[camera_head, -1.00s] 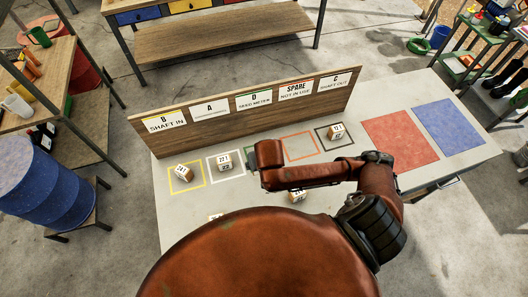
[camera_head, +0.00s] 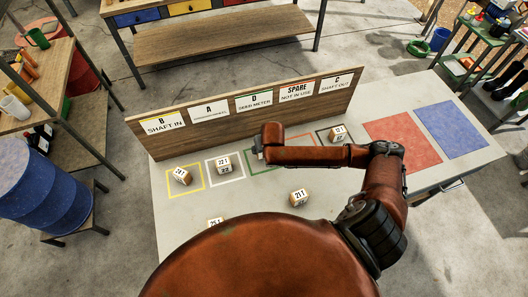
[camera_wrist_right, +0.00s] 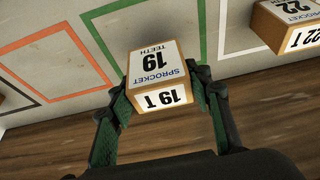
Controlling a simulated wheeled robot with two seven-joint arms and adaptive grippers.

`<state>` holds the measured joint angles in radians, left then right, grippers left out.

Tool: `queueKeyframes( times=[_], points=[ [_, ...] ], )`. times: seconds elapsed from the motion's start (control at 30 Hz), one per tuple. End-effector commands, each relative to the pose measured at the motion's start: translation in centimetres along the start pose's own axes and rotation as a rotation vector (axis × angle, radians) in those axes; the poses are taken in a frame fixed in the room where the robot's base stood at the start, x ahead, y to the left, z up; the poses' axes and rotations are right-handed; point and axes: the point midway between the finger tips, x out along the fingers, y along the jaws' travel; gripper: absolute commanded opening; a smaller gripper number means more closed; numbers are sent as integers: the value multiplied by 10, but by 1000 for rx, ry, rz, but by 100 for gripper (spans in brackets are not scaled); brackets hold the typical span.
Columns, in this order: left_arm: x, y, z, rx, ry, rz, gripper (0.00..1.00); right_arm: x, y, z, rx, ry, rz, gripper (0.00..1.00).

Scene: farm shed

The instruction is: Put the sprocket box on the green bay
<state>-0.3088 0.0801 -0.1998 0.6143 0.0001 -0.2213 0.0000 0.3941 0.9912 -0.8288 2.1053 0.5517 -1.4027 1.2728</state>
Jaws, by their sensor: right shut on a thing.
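The sprocket box (camera_wrist_right: 160,75) is a white and wood-coloured block marked "19 T" in the right wrist view. My right gripper (camera_wrist_right: 163,102) is shut on it, with green-padded fingers at its two sides. The green bay (camera_wrist_right: 203,48) is a green outline beyond the box in that view. The box overlaps the outline there, and its height above the table is unclear. In the head view my right gripper (camera_head: 259,147) is over the back part of the green bay (camera_head: 249,164), near the label board. The arm hides most of the box there. My left gripper is out of view.
The label board (camera_head: 200,123) stands behind the bays. A 22 T box (camera_head: 224,166) sits in the white bay, another in the yellow bay (camera_head: 203,179), another in the black bay. A 21 T box (camera_head: 299,198) stands in front. The orange bay (camera_wrist_right: 65,98) appears empty.

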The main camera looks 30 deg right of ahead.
Motion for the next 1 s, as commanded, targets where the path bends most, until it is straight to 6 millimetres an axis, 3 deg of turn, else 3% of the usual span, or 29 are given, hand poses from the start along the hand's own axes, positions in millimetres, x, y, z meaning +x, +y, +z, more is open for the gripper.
queueKeyframes(
  times=[0.27,0.6,0.63,0.87,1.0],
  points=[
    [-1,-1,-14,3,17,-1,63,31,2,10,-1,0,2,18],
    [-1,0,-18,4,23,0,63,34,1,11,-1,0,1,18],
    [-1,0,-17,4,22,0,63,35,1,12,-1,0,1,46],
    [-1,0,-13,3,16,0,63,35,1,11,-1,0,1,62],
    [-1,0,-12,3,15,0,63,35,1,12,-1,0,1,63]
  ],
)
